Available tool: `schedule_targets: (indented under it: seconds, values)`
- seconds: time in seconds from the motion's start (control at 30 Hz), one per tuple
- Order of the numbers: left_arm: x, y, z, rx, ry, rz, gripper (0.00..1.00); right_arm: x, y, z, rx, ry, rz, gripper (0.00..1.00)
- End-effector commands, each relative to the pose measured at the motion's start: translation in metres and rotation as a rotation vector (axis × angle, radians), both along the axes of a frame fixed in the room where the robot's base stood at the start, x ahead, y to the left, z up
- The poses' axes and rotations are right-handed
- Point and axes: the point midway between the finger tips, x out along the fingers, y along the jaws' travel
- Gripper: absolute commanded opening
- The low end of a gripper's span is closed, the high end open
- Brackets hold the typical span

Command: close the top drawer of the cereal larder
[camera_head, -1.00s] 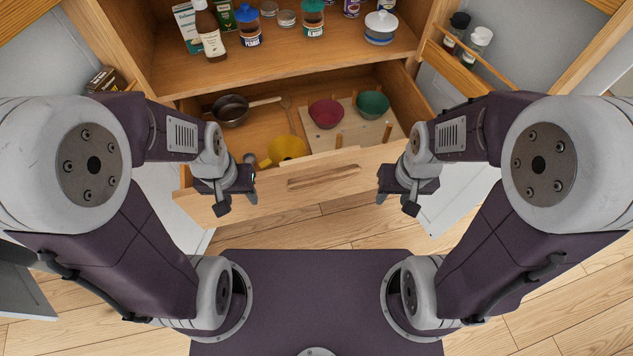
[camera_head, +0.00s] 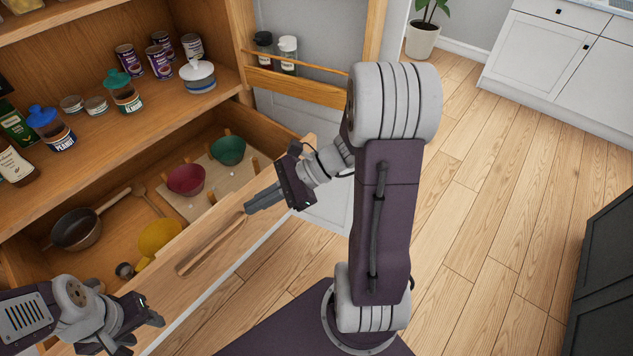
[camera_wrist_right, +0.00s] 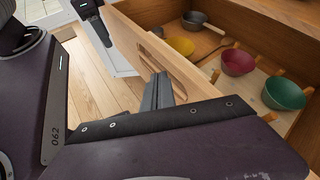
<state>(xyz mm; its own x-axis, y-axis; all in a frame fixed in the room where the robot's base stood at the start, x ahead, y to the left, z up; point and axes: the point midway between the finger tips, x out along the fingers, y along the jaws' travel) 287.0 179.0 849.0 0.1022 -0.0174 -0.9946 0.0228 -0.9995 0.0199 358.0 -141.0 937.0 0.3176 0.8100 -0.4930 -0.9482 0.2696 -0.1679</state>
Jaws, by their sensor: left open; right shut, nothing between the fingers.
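The larder's drawer stands open, and its wooden front panel (camera_head: 172,288) has a long slot handle (camera_head: 212,246). The panel also shows in the right wrist view (camera_wrist_right: 140,45). My right gripper (camera_head: 249,206) is shut and empty at the outer side of the panel, close to the right end of the slot. In the right wrist view its fingers (camera_wrist_right: 158,90) are beside the panel; I cannot tell whether they touch it. My left gripper (camera_head: 142,332) is open and empty near the panel's left end, and it also shows in the right wrist view (camera_wrist_right: 95,25).
The drawer holds a pan (camera_head: 76,230), a yellow bowl (camera_head: 160,236), a red bowl (camera_head: 186,179) and a green bowl (camera_head: 228,150). Jars and cans stand on the shelf (camera_head: 150,120) above. An open larder door with a rack (camera_head: 300,88) is at the right. Floor at right is clear.

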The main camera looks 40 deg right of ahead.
Motion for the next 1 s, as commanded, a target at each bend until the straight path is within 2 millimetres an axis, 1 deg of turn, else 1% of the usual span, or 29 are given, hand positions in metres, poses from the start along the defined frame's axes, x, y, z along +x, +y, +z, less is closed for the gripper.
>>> schedule_targets:
  seconds: [0.03,0.07,0.1,0.17,0.2,0.3,0.33,0.4,0.47,0.57,0.67,0.77,1.0]
  values:
    - [0.0,0.0,-0.033,0.0,0.0,0.0,0.47,0.02,-0.04,-0.027,0.081,0.0,-0.183,0.0]
    - [0.0,0.0,-0.043,0.0,0.0,0.0,0.47,0.029,-0.066,-0.034,0.128,-0.008,-0.291,0.0]
    - [0.0,0.0,-0.057,0.0,0.0,0.0,0.47,0.036,-0.104,-0.045,0.18,-0.022,-0.433,0.0]
    - [0.0,0.0,-0.074,0.0,0.001,0.0,0.47,0.034,-0.16,-0.064,0.229,-0.039,-0.621,0.0]
    - [0.0,0.0,-0.083,0.0,0.001,0.0,0.47,0.026,-0.192,-0.078,0.246,-0.043,-0.724,0.0]
    - [0.0,0.0,-0.098,0.0,0.0,0.0,0.47,-0.002,-0.241,-0.105,0.274,-0.035,-0.889,0.0]
    - [0.0,0.0,-0.101,0.0,0.0,0.0,0.47,-0.009,-0.25,-0.11,0.28,-0.035,-0.923,0.0]
    - [0.0,0.0,-0.104,0.0,0.0,0.0,0.47,-0.021,-0.265,-0.117,0.288,-0.035,-0.979,0.0]
    - [0.0,0.0,-0.105,0.0,0.0,0.0,0.47,-0.027,-0.272,-0.117,0.288,-0.038,-1.003,0.0]
    - [0.0,0.0,-0.103,0.0,0.0,0.0,0.47,-0.029,-0.274,-0.115,0.286,-0.039,-1.012,0.0]
    - [0.0,0.0,-0.104,0.0,0.0,0.0,0.47,-0.025,-0.272,-0.117,0.285,-0.039,-1.007,0.0]
    - [0.0,0.0,-0.108,0.0,0.0,0.0,0.47,-0.013,-0.268,-0.121,0.286,-0.038,-1.004,0.0]
    - [0.0,0.0,-0.121,0.0,0.0,0.0,0.47,0.035,-0.255,-0.138,0.284,-0.037,-1.001,0.0]
